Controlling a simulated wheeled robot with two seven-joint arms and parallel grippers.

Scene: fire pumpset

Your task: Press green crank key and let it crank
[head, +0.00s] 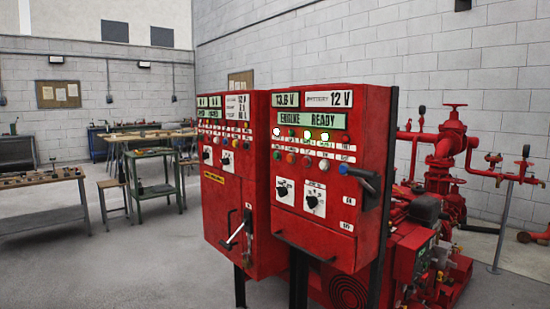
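The front red control panel (318,220) stands right of centre in the head view. Its upper display reads 13.6 V, and a green display (310,120) below it reads "ENGINE READY". A row of small lamps and keys lies under that, with white lit spots (277,131) at the left and glowing green-white spots (324,136) near the middle. Small coloured round buttons (307,161) sit lower. The labels are too small to read, so I cannot tell which is the crank key. Neither of my grippers is in view.
A second red panel (222,215) with a lever (238,232) stands left of the front one. A dark handle (366,180) juts from the front panel's right side. Red pump piping (446,160) stands behind at right. Workbenches (40,182) are at left, with open floor before them.

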